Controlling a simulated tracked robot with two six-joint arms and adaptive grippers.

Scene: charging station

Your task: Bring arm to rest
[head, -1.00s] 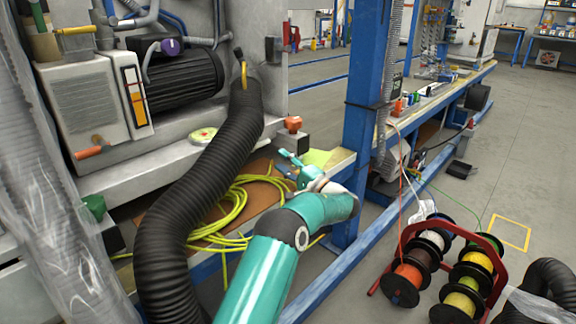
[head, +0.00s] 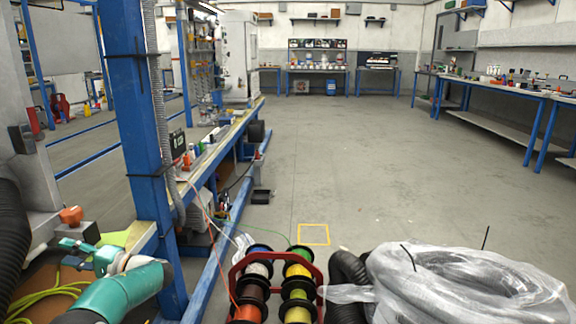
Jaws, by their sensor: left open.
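My left gripper (head: 76,246) shows at the lower left of the head view, at the end of my teal left arm. It is open, with nothing seen between its fingers. It is over the edge of the workbench, close to an orange-topped block (head: 71,216) and a yellow-green sheet (head: 113,239). I cannot tell whether it touches either. The rest of the left arm runs out of the bottom of the picture. My right arm and gripper are not in view.
A blue post (head: 147,110) stands just right of the left gripper. A yellow-green hose (head: 40,296) lies on the bench. A rack of cable spools (head: 258,270) and a plastic-wrapped coil (head: 470,285) stand at the bottom. The grey floor (head: 360,170) beyond is open.

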